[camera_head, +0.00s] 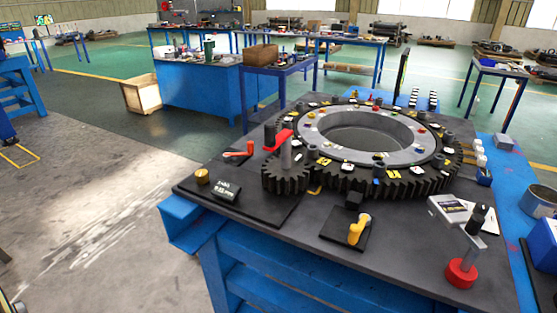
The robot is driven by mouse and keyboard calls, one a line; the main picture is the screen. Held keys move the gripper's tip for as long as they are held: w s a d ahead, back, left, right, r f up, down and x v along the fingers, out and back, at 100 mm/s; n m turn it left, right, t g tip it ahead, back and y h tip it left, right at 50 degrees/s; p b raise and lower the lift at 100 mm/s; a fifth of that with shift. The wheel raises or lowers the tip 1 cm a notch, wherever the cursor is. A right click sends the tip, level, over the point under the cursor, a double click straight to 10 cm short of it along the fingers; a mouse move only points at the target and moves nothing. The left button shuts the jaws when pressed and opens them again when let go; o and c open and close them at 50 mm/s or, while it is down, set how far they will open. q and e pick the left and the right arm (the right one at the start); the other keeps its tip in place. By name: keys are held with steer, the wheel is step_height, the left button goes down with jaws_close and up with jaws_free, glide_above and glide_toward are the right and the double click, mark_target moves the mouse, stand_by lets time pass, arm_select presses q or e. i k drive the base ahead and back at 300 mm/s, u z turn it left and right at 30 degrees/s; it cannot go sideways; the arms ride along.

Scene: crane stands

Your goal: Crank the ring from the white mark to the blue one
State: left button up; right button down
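A large toothed ring (398,186) lies flat on the dark bench top, with a lighter grey inner ring (318,140) on it. Small white, yellow, red and blue patches dot both; I cannot tell which white and blue ones are the named marks. A small pinion gear (285,178) sits at the ring's near left, its teeth close to the ring's teeth. A grey post rises from it, with a red crank arm (278,139) and a dark knob (269,133). Neither of my grippers is in view.
Blue workbenches stand behind. The floor at left is open.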

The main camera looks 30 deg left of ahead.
mark_target(280, 174)
steer(key=k, duration=1.3)
steer(key=u, duration=0.6)
steer(key=i, duration=1.4)
steer(key=z, duration=0.45)
